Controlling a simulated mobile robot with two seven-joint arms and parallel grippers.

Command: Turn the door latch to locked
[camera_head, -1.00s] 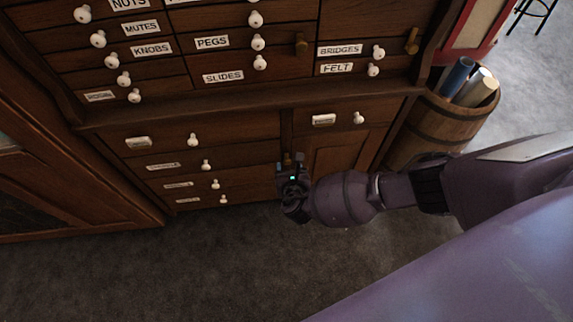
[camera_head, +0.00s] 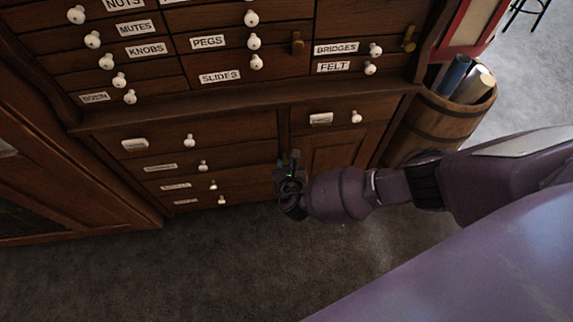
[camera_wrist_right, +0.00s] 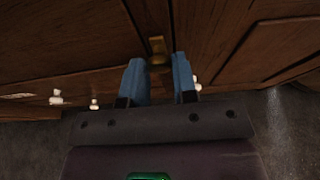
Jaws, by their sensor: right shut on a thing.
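The brass door latch (camera_wrist_right: 157,45) is in the right wrist view, at the top centre, on the dark wood beside the cabinet door. In the head view it is hidden behind my right gripper. My right gripper (camera_head: 288,160) is at the front of the lower cabinet, at the left edge of the small door (camera_head: 335,152). In the right wrist view its two blue fingers (camera_wrist_right: 159,68) stand on either side of the latch's lower part and are shut on it. I cannot tell the latch's exact angle. My left gripper is not in view.
Small drawers with white knobs (camera_head: 189,141) fill the cabinet left of the gripper. Two other brass latches (camera_head: 297,42) (camera_head: 409,38) sit higher up. A wooden barrel with rolls (camera_head: 440,125) stands at the right. The carpet (camera_head: 190,270) in front is clear.

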